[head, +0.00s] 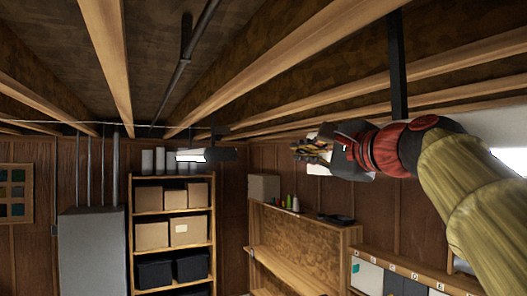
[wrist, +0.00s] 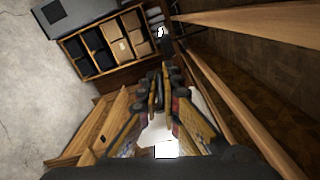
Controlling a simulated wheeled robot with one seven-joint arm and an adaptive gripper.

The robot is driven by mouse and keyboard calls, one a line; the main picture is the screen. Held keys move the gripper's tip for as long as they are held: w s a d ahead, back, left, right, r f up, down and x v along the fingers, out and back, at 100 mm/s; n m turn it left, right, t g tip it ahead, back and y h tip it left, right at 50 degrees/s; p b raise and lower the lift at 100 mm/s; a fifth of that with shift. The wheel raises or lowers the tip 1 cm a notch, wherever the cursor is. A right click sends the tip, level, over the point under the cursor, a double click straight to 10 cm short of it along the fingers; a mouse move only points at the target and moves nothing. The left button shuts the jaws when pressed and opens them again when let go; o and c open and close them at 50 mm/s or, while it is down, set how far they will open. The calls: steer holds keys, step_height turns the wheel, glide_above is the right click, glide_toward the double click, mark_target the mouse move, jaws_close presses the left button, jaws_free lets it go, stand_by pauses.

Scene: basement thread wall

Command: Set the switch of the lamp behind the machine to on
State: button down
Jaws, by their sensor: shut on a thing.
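My gripper (head: 297,150) is at the end of my red and yellow arm, high under the ceiling joists. In the wrist view its two fingers (wrist: 160,82) come together around a small dark thing (wrist: 158,95), mostly hidden; I cannot tell what it is. A dark hanging lamp with a bright white face (head: 190,155) shows left of my gripper, apart from it in the picture. A pale, bright-patched thing (head: 508,160) is at the right edge, partly behind my arm. I cannot make out the machine or a switch.
Wooden joists (head: 290,70) run close overhead. A shelf unit with boxes (head: 173,228) and a grey cabinet (head: 92,250) stand at the back left. A low wooden shelf (head: 300,245) stands below my gripper. A dark post (head: 397,70) hangs near my arm.

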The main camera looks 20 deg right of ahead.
steer(key=shift+d+r+m+p, duration=0.15)
steer(key=shift+m+p, duration=0.2)
steer(key=shift+m, duration=0.45)
steer(key=c, duration=2.1)
jaws_free()
steer(key=shift+o, duration=0.6)
